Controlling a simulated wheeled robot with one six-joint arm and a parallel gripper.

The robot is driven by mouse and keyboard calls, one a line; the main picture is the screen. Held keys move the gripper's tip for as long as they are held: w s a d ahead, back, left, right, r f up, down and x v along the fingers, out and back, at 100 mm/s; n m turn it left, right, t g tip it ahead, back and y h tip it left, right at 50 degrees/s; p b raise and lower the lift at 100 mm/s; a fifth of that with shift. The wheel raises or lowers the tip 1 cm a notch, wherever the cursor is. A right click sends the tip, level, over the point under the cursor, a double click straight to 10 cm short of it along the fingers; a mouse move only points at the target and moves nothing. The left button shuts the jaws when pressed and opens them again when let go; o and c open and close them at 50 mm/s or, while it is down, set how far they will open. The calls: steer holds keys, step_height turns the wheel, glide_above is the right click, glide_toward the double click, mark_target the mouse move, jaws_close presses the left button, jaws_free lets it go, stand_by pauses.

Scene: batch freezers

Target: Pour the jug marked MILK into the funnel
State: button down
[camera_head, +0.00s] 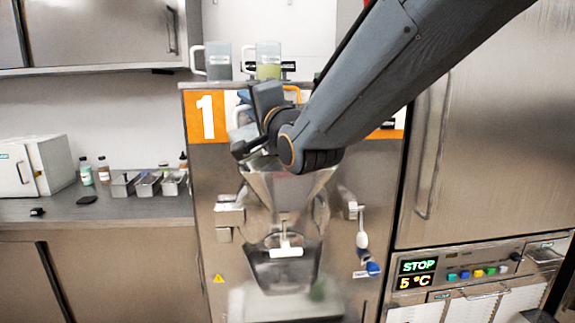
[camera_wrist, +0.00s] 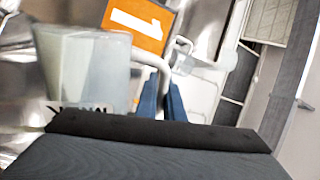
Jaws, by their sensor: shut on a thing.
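My gripper (camera_wrist: 162,98) is shut on the handle of a translucent jug (camera_wrist: 90,65) in the wrist view. The metal funnel (camera_head: 288,188) is on the front of machine 1, just below my wrist. Whether anything flows into it cannot be seen.
A grey jug (camera_head: 218,62) and a jug with yellow-green contents (camera_head: 268,66) stand on top of the machine. A counter at left holds small metal trays (camera_head: 148,185), bottles and a white box (camera_head: 38,165). A steel cabinet (camera_head: 490,130) stands close at right.

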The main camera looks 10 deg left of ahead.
steer(key=shift+w+d+f+m+b, duration=0.1)
steer(key=shift+w+d+m+b, duration=0.25)
steer(key=shift+d+m+b, duration=0.2)
steer(key=shift+m, duration=0.35)
steer(key=shift+w+d+r+m+t+h+b, duration=0.2)
steer(key=shift+w+d+r+m+b, duration=0.1)
steer(key=shift+d+m, duration=0.15)
steer(key=shift+w+d+r+m+t+h+b, duration=0.1)
steer(key=shift+w+d+r+m+h+b, duration=0.15)
steer(key=shift+m, duration=0.3)
steer(key=shift+w+d+m+b, duration=0.25)
steer(key=shift+d+m+b, duration=0.15)
steer(key=shift+d+m, duration=0.2)
stand_by(0.4)
steer(key=shift+s+a+n+p, duration=0.35)
steer(key=shift+a+n+p, duration=0.15)
steer(key=shift+s+a+f+n, duration=0.25)
steer(key=shift+a+n, duration=0.1)
steer(key=shift+n, duration=0.15)
